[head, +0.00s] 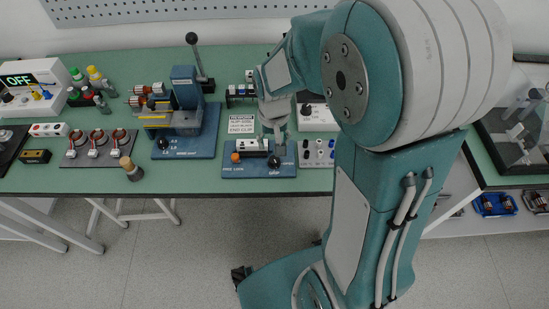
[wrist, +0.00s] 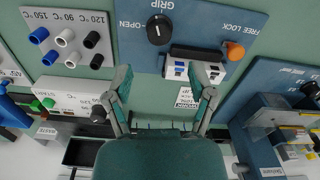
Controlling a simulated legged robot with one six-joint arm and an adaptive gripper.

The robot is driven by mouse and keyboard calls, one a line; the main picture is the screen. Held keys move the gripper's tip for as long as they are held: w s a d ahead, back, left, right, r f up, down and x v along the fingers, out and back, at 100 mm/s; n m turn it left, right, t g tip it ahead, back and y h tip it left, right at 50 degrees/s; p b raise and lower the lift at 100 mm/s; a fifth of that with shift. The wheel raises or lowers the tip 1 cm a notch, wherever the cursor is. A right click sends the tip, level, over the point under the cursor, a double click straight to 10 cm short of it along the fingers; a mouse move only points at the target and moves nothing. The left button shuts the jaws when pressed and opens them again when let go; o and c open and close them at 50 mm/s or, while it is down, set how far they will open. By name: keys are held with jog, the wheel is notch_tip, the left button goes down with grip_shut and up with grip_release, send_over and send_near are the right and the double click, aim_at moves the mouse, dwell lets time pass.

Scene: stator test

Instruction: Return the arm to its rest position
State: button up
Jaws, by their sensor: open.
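My arm fills the right half of the head view and reaches over the bench. My gripper (head: 272,122) hangs above or close to a blue fixture plate (head: 232,172), partly hidden by my own wrist. The plate (wrist: 200,22) carries a black GRIP knob (wrist: 160,30), an orange FREE/LOCK knob (wrist: 234,51) and a white block with blue inserts (wrist: 178,70). The right finger overlaps this block in the picture; I cannot tell whether they touch.
A second blue fixture (head: 186,143) with a tall black lever (head: 197,55) stands left of my gripper. Beyond it are a plate with red rings (head: 97,145), bottles (head: 97,80) and a white unit reading OFF (head: 35,85). A clear-sided box (head: 520,135) stands right of my arm.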

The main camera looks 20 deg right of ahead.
aim_at(274, 159)
notch_tip(274, 159, down, 8)
jog(key=shift+f, duration=0.1)
dwell(0.4)
jog(key=c, duration=0.8)
jog(key=shift+s, duration=0.1)
